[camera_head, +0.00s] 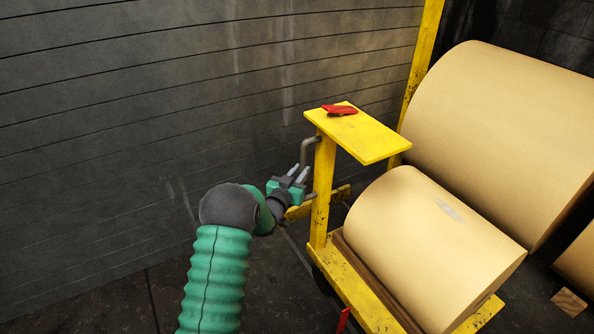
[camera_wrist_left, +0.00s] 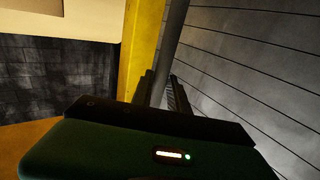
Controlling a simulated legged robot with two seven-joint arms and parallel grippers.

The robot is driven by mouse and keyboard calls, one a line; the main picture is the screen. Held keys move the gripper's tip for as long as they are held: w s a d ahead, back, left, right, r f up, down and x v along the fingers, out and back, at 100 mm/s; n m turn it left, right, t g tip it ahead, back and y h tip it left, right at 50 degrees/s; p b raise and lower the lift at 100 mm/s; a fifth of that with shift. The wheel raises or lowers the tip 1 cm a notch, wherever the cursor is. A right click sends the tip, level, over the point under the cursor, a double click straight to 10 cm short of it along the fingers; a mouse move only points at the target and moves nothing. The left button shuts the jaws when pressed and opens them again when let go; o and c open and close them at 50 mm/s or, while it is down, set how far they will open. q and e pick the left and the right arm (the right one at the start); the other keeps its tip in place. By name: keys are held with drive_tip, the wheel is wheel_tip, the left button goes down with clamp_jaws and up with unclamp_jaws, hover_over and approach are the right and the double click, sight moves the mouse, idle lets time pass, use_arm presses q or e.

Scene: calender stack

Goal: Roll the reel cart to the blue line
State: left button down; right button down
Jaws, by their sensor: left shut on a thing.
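The reel cart has a yellow frame (camera_head: 322,190) with a flat yellow top plate (camera_head: 372,138) and carries a tan paper reel (camera_head: 430,245). A grey bar handle (camera_head: 304,152) stands on the cart's left side. My left gripper (camera_head: 299,173) is at this handle, shut on it. In the left wrist view the grey handle (camera_wrist_left: 177,35) runs up between the fingers (camera_wrist_left: 164,85), beside a yellow post (camera_wrist_left: 141,45). The blue line does not show in either view. My right gripper is not in view.
A dark ribbed wall (camera_head: 150,100) runs behind and to the left of the cart. A larger tan roll (camera_head: 500,130) stands behind the cart's reel. A red object (camera_head: 340,110) lies on the top plate. A small wooden block (camera_head: 568,302) is at lower right. Dark floor (camera_head: 180,290) shows at lower left.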

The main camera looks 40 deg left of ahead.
use_arm(q)
drive_tip(key=d, duration=0.1)
drive_tip(key=w+d+r, duration=0.1)
drive_tip(key=shift+d+r+t+h, duration=0.2)
drive_tip(key=shift+d+t+h, duration=0.1)
drive_tip(key=shift+d+h, duration=0.1)
drive_tip(key=c, duration=1.6)
unclamp_jaws()
drive_tip(key=shift+d+r+m, duration=0.1)
drive_tip(key=shift+m, duration=0.2)
drive_tip(key=shift+c, duration=0.2)
drive_tip(key=o, duration=0.3)
drive_tip(key=shift+w+d+f, duration=0.15)
drive_tip(key=shift+w+f, duration=0.05)
drive_tip(key=shift+w, duration=0.15)
drive_tip(key=shift+o, duration=0.2)
drive_tip(key=s+d+p, duration=0.2)
drive_tip(key=s+p, duration=0.1)
drive_tip(key=s, duration=1.3)
drive_tip(key=shift+s+d+f+p, duration=0.2)
drive_tip(key=shift+s+d+p, duration=0.05)
drive_tip(key=shift+p, duration=0.05)
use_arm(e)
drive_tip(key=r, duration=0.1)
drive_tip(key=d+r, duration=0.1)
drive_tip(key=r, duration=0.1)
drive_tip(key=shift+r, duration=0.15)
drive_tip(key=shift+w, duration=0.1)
